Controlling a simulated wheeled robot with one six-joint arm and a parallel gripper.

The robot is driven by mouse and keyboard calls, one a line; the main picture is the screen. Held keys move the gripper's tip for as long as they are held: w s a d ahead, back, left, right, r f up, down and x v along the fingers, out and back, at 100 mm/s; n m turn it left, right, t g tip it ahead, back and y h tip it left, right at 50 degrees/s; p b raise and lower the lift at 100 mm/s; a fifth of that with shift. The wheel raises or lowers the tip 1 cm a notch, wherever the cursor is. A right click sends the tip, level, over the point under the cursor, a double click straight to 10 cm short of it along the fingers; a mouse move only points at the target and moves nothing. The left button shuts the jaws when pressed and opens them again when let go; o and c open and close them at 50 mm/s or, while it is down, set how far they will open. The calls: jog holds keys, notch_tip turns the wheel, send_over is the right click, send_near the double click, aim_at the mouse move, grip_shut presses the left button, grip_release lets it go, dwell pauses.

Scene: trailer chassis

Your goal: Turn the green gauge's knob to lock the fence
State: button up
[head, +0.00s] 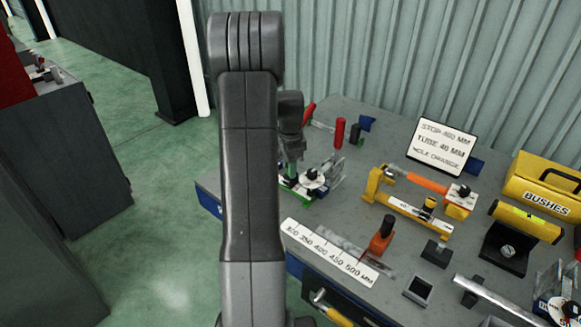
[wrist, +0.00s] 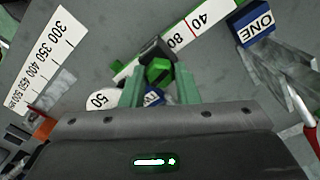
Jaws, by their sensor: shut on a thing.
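The green gauge (wrist: 130,68) lies on the grey bench, with a white scale reading 40 and 80 and a green edge in the wrist view. Its knob (wrist: 159,71), green with a dark part beside it, sits between my fingertips. My gripper (wrist: 158,84) points down and is shut on this knob. In the head view my gripper (head: 292,165) is at the gauge's left part, and my arm hides some of it. The fence cannot be clearly told apart; a clear and metal piece (head: 330,176) stands beside the gauge.
A white strip scale (head: 328,252) lies in front, near an orange-handled tool (head: 381,238). A yellow gauge (head: 415,208), a sign (head: 442,147) and a yellow BUSHES box (head: 545,188) are to the right. A blue block marked ONE (wrist: 254,24) is close to the gauge.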

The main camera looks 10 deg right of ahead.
jog(key=shift+m, duration=1)
jog(key=o, duration=1)
notch_tip(320, 180, up, 14)
jog(key=shift+f+b, duration=0.1)
jog(key=shift+b, duration=0.2)
notch_tip(320, 180, down, 14)
jog(key=shift+r, duration=0.1)
